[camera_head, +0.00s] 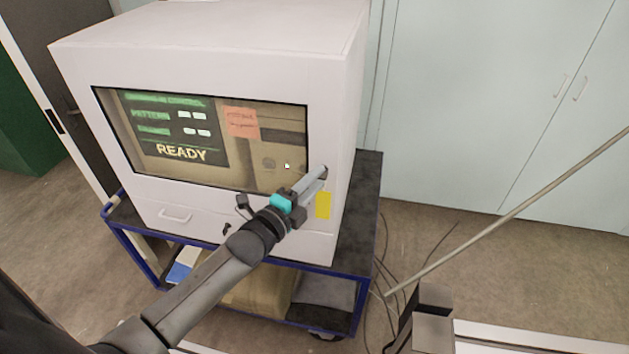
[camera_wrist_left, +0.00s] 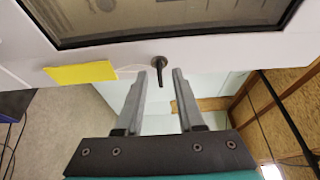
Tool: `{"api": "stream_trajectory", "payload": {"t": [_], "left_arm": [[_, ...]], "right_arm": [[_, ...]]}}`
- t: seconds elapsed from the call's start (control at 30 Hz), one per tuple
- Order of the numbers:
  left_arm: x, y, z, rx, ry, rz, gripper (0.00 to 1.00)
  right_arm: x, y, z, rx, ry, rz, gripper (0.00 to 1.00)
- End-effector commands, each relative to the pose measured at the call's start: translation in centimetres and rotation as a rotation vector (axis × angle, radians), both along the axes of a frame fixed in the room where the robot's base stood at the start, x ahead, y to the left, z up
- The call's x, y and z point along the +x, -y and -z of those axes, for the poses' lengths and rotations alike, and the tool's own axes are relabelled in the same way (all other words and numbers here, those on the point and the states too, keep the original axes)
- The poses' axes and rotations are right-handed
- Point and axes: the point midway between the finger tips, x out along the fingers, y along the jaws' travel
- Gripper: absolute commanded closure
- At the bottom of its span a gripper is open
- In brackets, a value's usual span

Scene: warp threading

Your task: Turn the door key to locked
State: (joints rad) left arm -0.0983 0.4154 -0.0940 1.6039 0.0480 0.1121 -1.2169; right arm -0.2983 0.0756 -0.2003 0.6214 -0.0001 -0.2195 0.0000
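The white cabinet (camera_head: 205,58) has a large window reading READY on its front. In the left wrist view, a dark key (camera_wrist_left: 159,62) sits on the white front beside the window's edge, with a yellow label (camera_wrist_left: 80,72) left of it. The label also shows in the head view (camera_head: 323,206). My left gripper (camera_head: 320,176) is at the right part of the cabinet front, above the label. In the wrist view its two fingers (camera_wrist_left: 160,76) are apart, one on either side of the key. My right gripper is not in view.
The cabinet stands on a blue-framed cart (camera_head: 345,290). An orange note (camera_head: 242,122) is on the window. A handle (camera_head: 175,215) is low on the front. A long rod (camera_head: 510,215) slants across the right side, and cables (camera_head: 385,270) lie on the floor.

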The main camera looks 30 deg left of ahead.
Motion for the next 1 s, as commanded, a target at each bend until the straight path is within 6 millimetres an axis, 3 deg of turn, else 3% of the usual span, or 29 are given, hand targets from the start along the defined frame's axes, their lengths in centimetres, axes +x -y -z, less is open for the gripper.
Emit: {"api": "stream_trajectory", "payload": {"t": [0.13, 0.47, 1.0], "left_arm": [[-0.01, 0.02, 0.01, 0.0, 0.0, 0.0, 0.65], [-0.03, 0.02, 0.01, 0.0, 0.0, 0.0, 1.0], [-0.03, 0.01, 0.03, -0.003, 0.001, 0.0, 1.0]], "right_arm": [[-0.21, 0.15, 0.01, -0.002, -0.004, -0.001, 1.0], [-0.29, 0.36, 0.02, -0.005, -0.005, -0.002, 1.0], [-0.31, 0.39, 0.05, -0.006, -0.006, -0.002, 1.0]]}}
